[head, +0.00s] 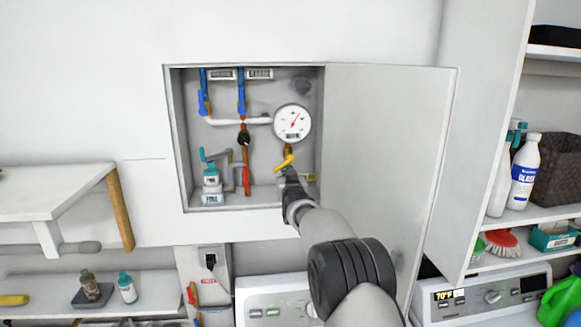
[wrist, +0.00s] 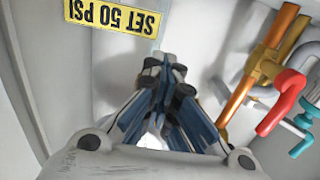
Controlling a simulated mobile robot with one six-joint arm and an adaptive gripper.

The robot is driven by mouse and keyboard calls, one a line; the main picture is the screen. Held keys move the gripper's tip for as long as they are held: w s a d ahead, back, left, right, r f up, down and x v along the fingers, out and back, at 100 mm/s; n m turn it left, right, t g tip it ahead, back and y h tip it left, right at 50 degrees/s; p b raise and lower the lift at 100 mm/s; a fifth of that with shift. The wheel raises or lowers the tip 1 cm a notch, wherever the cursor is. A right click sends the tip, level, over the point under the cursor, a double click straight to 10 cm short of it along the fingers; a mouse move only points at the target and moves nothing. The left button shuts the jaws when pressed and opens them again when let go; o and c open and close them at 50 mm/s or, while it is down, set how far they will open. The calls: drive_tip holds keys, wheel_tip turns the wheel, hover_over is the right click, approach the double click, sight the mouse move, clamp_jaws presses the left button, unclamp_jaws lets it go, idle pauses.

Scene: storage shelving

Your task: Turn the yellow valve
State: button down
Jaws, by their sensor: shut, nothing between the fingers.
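The yellow valve (head: 284,163) is a small lever handle on a copper pipe below the round white gauge (head: 292,123), inside the open wall cabinet. In the head view the lever slants, with its left end lower. My gripper (head: 289,174) is just below it, at or very near the lever; I cannot tell whether they touch. In the wrist view my gripper (wrist: 165,68) has its fingers together with nothing between them. I cannot make out the yellow lever there; the fingers may hide it.
The open cabinet door (head: 385,150) stands to the right. A yellow "SET 50 PSI" label (wrist: 115,15) appears upside down in the wrist view.

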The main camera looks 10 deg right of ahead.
sight(279, 169)
drive_tip(key=shift+a+r, duration=0.35)
drive_tip(key=shift+a, duration=0.4)
drive_tip(key=shift+a+r+p, duration=0.1)
drive_tip(key=shift+r+p, duration=0.05)
drive_tip(key=shift+p, duration=0.25)
drive_tip(key=shift+a+r, duration=0.25)
drive_tip(key=shift+a, duration=0.15)
drive_tip(key=shift+r+p, duration=0.15)
drive_tip(key=shift+p, duration=0.25)
